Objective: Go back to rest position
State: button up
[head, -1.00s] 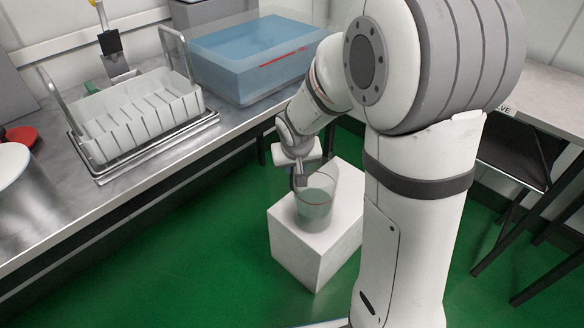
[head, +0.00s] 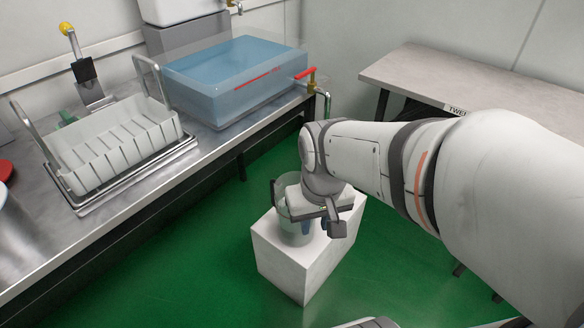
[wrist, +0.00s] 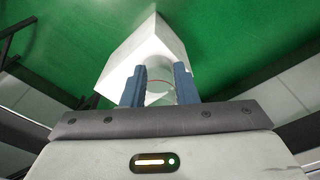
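A clear measuring jug (head: 290,228) with a dark handle stands upright on a white block (head: 285,262). My gripper (head: 322,228) is in front of the jug in the head view and hides part of it. In the wrist view, my gripper's two blue fingers (wrist: 160,86) stand apart with a gap between them. The jug (wrist: 159,76) shows beyond that gap, with a red line on it, on the white block (wrist: 135,55). I see no finger clearly touching the jug. My gripper is open.
A metal counter (head: 130,200) on the left carries a white rack (head: 115,145) and a blue water tank (head: 235,75) with a red-handled tap (head: 305,73). A grey table (head: 450,75) stands at the back right. Green floor (head: 190,265) lies open around the block.

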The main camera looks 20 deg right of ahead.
jog(key=shift+s, duration=0.2)
jog(key=shift+r, duration=0.1)
notch_tip(320, 180, up, 31)
jog(key=t+p, duration=0.1)
jog(key=p, duration=2.7)
